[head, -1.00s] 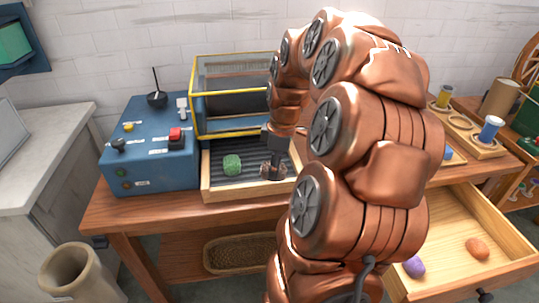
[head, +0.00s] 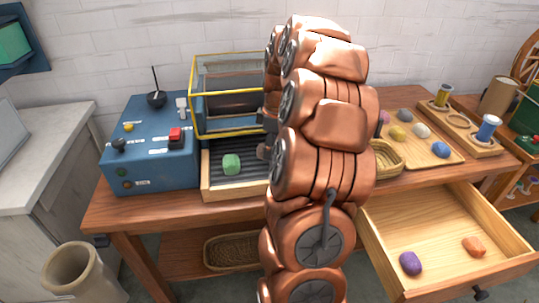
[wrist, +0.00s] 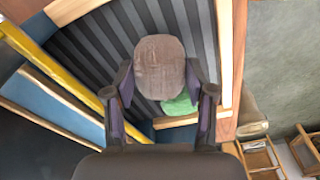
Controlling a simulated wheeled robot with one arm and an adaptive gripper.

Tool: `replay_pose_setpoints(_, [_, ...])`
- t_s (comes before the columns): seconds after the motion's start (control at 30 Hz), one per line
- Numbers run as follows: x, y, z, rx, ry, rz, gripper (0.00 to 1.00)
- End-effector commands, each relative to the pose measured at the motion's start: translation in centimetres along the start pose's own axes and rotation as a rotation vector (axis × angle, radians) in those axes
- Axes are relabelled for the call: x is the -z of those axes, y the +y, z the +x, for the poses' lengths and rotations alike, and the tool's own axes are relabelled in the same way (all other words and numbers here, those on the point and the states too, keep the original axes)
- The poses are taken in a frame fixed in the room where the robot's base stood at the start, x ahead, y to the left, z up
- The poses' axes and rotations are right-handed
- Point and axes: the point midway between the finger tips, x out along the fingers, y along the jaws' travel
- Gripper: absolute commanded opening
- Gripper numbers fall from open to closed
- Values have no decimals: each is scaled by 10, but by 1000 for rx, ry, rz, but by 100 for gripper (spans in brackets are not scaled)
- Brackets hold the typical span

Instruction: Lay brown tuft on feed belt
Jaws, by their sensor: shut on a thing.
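The brown tuft (wrist: 159,68) is a grey-brown lump between the two fingers of my gripper (wrist: 159,84) in the wrist view. My gripper is shut on it, over the feed belt (wrist: 100,45); I cannot tell whether the tuft touches the belt. A green tuft (wrist: 180,104) lies on the belt just beyond the fingers. In the head view the belt (head: 220,148) is a dark ribbed bed in a wooden frame, with the green tuft (head: 231,164) on it. There my arm hides the brown tuft and nearly all of my gripper.
A yellow-edged clear guard (head: 228,58) stands behind the belt. A blue control box (head: 150,150) is at its left. At right are a small basket (head: 386,158), a tray (head: 440,158) of several tufts, and an open drawer (head: 440,245) with a purple and an orange tuft.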

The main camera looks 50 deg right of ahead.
Motion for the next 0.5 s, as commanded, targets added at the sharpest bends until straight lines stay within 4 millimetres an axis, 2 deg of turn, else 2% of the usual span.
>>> replay_pose_setpoints(0.33, [-4, 2, 31, -1, 0, 1, 41])
replay_pose_setpoints(0.5, [-4, 2, 35, -3, 1, 0, 41])
